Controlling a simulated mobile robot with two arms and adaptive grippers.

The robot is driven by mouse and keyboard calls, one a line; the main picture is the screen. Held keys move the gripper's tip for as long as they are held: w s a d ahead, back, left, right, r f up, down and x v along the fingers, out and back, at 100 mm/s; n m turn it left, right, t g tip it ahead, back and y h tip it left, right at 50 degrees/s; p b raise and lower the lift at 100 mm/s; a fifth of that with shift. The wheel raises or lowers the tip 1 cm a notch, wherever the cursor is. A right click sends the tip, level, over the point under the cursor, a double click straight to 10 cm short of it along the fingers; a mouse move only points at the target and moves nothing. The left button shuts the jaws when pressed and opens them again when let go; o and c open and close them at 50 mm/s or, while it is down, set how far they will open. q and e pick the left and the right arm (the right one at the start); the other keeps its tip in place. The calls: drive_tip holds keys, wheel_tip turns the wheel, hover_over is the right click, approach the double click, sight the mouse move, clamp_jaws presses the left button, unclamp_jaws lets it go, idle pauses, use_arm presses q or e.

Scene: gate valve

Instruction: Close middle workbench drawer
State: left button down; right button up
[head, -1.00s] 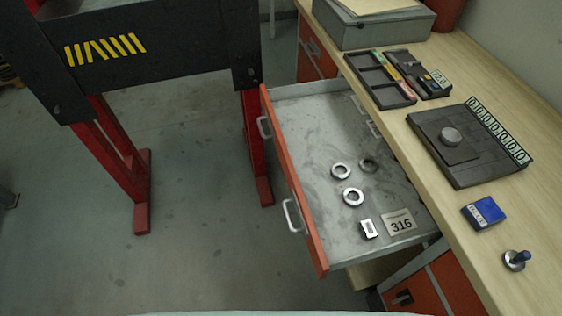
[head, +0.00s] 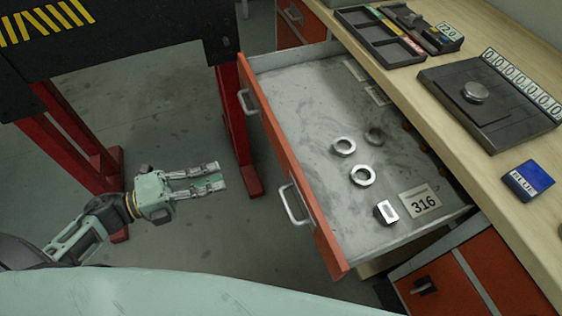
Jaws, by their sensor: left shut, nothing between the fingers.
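The middle workbench drawer (head: 290,180) is pulled out from under the wooden workbench top (head: 478,190). It has an orange front with two pale handles; the nearer handle (head: 292,205) faces my left gripper. Inside lie metal rings (head: 362,176), a small rectangular metal piece (head: 386,212) and a label reading 316 (head: 421,203). My left gripper (head: 221,176) is shut and empty. It is left of the drawer front, apart from it, over the floor, with its fingers pointing right toward the front. My right gripper is out of view.
A black stand with red legs (head: 234,130) and yellow stripes is at the back left, close to the drawer's far corner. The bench top holds a dark tray (head: 380,38), a dark block with a knob (head: 490,100) and a blue box (head: 528,180).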

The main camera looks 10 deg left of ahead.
sight(282, 159)
use_arm(q)
drive_tip(key=p+x, duration=0.1)
drive_tip(key=x, duration=0.3)
drive_tip(key=p+x, duration=0.1)
drive_tip(key=x, duration=0.3)
drive_tip(key=p+x, duration=0.1)
drive_tip(key=x, duration=0.3)
drive_tip(key=shift+d+r, duration=0.3)
drive_tip(key=shift+d, duration=0.15)
drive_tip(key=shift+w+d+f, duration=0.15)
drive_tip(key=shift+w+d, duration=0.2)
drive_tip(key=shift+d, duration=0.25)
drive_tip(key=shift+d, duration=0.1)
